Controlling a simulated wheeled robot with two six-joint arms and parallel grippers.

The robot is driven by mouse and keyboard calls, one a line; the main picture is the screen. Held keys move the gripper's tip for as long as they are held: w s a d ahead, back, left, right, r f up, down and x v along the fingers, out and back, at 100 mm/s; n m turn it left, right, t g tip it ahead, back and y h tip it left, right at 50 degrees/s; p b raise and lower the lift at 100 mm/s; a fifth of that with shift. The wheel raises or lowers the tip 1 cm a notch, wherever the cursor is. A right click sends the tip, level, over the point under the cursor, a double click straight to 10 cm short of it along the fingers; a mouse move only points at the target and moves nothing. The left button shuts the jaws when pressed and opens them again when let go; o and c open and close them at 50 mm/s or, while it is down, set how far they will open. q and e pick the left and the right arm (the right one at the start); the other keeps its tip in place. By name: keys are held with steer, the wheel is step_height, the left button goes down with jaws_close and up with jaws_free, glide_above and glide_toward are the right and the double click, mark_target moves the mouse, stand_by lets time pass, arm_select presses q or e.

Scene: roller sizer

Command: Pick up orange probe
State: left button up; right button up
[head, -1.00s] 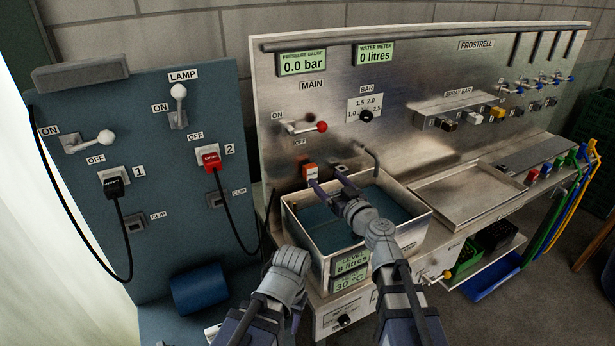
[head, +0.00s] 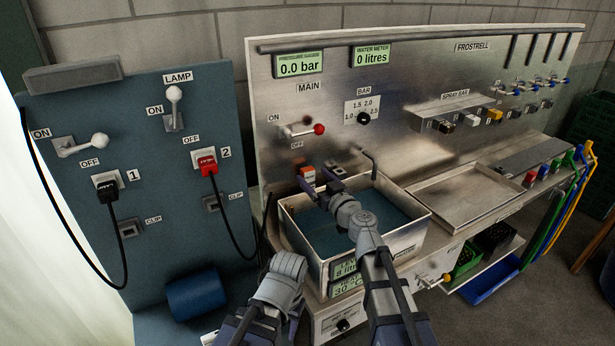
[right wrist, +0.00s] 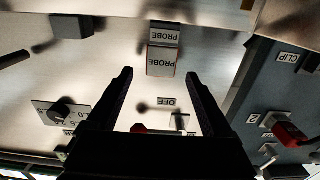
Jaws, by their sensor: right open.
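The orange probe (head: 307,172) is a small orange block with a white label, on the steel panel just behind the water tank. In the right wrist view its label reads PROBE upside down, with orange edges (right wrist: 161,61). My right gripper (head: 314,178) is open and empty in front of the probe. In the right wrist view its two fingers (right wrist: 158,74) point toward the probe, which lies between and just beyond the tips. I cannot tell whether they touch it.
The water tank (head: 421,226) stands below my right arm. A bent spout (head: 370,160) rises at its back, right of the gripper. A red-knobbed MAIN lever (head: 318,129) is above the probe. A blue panel (head: 60,220) with a red plug (head: 206,163) stands left.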

mark_target(310, 173)
steer(key=x, duration=0.3)
steer(key=shift+w, duration=0.1)
jaws_close()
stand_by(0.5)
